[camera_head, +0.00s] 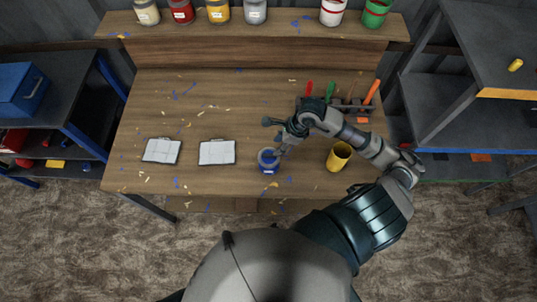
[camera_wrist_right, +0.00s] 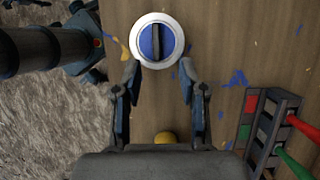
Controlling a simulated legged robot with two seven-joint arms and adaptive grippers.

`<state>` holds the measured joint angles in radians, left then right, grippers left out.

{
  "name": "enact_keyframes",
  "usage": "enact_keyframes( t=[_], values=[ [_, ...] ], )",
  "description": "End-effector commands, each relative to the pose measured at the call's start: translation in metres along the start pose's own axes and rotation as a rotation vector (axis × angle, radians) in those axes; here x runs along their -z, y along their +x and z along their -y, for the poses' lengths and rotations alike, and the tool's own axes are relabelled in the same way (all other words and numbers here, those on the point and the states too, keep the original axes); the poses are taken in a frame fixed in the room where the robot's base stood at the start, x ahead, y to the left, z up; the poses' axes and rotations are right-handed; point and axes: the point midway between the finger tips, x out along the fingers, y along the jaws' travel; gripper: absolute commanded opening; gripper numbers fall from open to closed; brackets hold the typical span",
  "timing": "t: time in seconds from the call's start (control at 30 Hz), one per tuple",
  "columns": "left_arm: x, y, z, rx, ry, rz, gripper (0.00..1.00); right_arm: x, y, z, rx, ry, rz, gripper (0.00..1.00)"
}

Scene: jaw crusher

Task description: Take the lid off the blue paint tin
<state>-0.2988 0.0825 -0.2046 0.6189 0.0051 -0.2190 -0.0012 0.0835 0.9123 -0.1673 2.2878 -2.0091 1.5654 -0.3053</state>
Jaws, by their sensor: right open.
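The blue paint tin (camera_head: 268,169) stands upright near the front edge of the workbench, with a grey-white rim on top. The right wrist view shows its round top (camera_wrist_right: 144,42), a pale ring around a blue centre with a dark bar across it. My right gripper (camera_head: 283,142) is over the bench just behind the tin and partly overlaps it in the head view. In the wrist view its two fingers (camera_wrist_right: 160,74) are spread apart, with the tin just beyond their tips and nothing between them. My left gripper is not seen.
A yellow tin (camera_head: 337,158) stands to the right. A tool rack (camera_head: 350,106) with coloured handles is behind my right arm. Two white pads (camera_head: 216,152) (camera_head: 162,150) lie left of the blue tin. Several tins line the back shelf (camera_head: 290,25). The bench's middle left is clear.

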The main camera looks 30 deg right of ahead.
Motion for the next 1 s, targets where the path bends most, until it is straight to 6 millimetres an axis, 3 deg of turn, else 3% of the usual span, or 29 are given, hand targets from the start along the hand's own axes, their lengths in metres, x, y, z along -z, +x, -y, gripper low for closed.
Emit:
enact_keyframes(
  t=[0.27, 0.53, 0.83, 1.0],
  values=[
    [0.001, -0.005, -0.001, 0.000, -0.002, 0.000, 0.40, -0.001, 0.025, -0.001, -0.003, 0.002, 0.002, 0.42],
    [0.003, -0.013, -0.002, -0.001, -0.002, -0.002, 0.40, -0.005, 0.065, -0.005, -0.003, 0.003, 0.001, 0.42],
    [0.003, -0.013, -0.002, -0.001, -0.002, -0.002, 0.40, -0.005, 0.071, -0.005, -0.001, 0.000, 0.000, 0.42],
    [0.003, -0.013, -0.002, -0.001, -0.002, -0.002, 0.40, -0.004, 0.071, -0.004, -0.001, 0.000, 0.000, 0.00]
  ],
)
